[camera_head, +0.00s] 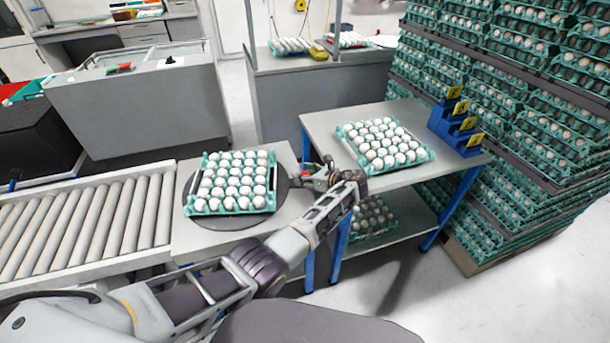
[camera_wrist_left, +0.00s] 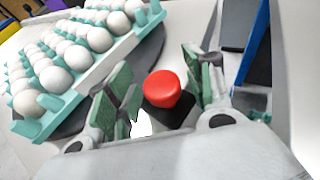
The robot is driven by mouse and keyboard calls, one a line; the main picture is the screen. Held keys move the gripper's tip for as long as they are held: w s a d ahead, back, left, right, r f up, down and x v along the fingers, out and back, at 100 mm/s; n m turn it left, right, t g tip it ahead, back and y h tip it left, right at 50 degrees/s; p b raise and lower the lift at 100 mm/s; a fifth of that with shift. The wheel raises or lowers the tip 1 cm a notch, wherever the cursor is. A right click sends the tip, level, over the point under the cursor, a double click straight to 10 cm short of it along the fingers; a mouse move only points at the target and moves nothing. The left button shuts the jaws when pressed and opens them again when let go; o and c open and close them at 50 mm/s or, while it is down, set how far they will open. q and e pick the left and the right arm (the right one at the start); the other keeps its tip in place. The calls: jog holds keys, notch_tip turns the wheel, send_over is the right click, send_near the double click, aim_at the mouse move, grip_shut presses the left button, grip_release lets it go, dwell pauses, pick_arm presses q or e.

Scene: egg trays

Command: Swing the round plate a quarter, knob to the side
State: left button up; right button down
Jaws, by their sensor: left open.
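The round plate (camera_head: 283,190) is a dark grey disc at the end of the roller conveyor, with a teal tray of white eggs (camera_head: 232,185) on it. The plate's edge also shows in the wrist view (camera_wrist_left: 150,48), beside the tray. The red knob (camera_wrist_left: 162,88) stands on a dark base. My left gripper (camera_head: 318,178) is at the right side of the plate in the head view. In the wrist view its green-padded fingers (camera_wrist_left: 163,85) are open, one on each side of the knob, with gaps visible. My right gripper is out of view.
A grey side table (camera_head: 323,125) to the right holds another egg tray (camera_head: 385,145) and a blue stepped block with yellow tags (camera_head: 455,125). Tall egg stacks (camera_head: 510,130) stand at the right. The roller conveyor (camera_head: 90,220) adjoins the plate's surface on the left.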

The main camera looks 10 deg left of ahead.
pick_arm(q)
jog(key=shift+r, duration=5)
